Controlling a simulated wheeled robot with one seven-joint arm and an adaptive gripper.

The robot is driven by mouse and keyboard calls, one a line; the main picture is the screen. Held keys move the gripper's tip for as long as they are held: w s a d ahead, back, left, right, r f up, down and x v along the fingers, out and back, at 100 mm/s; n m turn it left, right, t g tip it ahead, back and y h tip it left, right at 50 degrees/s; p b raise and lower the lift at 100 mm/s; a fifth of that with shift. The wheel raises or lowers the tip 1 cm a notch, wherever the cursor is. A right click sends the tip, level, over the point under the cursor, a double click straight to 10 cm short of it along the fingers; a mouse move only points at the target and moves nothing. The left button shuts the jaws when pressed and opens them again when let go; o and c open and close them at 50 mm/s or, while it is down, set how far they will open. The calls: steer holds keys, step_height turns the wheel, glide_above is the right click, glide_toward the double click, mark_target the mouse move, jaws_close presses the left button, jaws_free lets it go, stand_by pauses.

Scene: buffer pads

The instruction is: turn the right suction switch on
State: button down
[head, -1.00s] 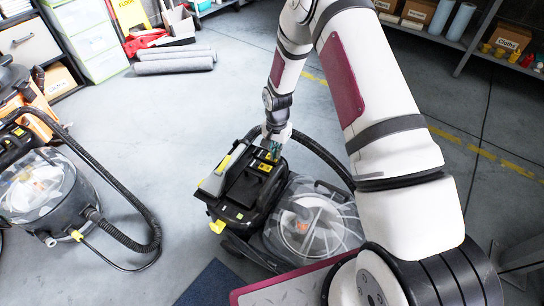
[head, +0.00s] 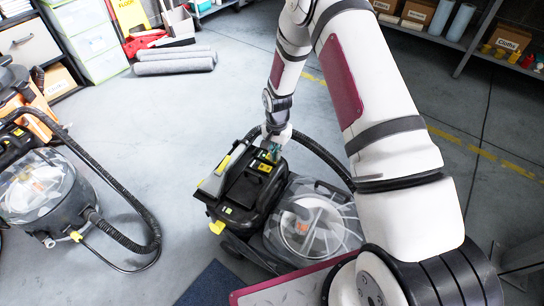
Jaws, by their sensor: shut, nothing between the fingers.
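A black and yellow floor-cleaning machine (head: 243,187) with a clear tank (head: 312,222) stands on the floor in front of me. Its dark top panel carries yellow labels (head: 264,167) and small controls; the separate switches are too small to tell apart. My gripper (head: 273,154) is shut and empty. It points down at the far right part of the panel, at or just above its surface; I cannot tell whether it touches. The fingertips partly cover that end of the panel.
A second machine (head: 38,187) with a black hose (head: 140,243) stands at the left. Grey rolls (head: 174,61) lie at the back. Shelves with boxes (head: 508,40) are at the upper right. A dark mat (head: 212,285) lies at the front. The floor between the machines is clear.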

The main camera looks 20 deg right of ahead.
steer(key=shift+r+p, duration=1.5)
steer(key=shift+r, duration=1.2)
steer(key=shift+r, duration=0.3)
steer(key=s+r+n, duration=0.1)
steer(key=s+r, duration=0.3)
steer(key=r, duration=0.6)
steer(key=s+r+n, duration=0.2)
steer(key=s+r, duration=0.2)
steer(key=r, duration=0.6)
steer(key=s+r+n, duration=0.1)
steer(key=s+r, duration=0.4)
steer(key=r, duration=0.4)
steer(key=s+r+n, duration=0.2)
steer(key=s+r, duration=0.1)
steer(key=s, duration=0.6)
steer(key=s+r+n, duration=0.1)
steer(key=s+r, duration=0.3)
steer(key=s, duration=0.6)
steer(key=s+r+n, duration=0.2)
steer(key=s+r, duration=0.1)
steer(key=s, duration=0.6)
step_height(320, 180, up, 26)
steer(key=t+p, duration=0.4)
steer(key=p, duration=2.1)
steer(key=shift+a+r, duration=0.15)
steer(key=shift+r, duration=0.05)
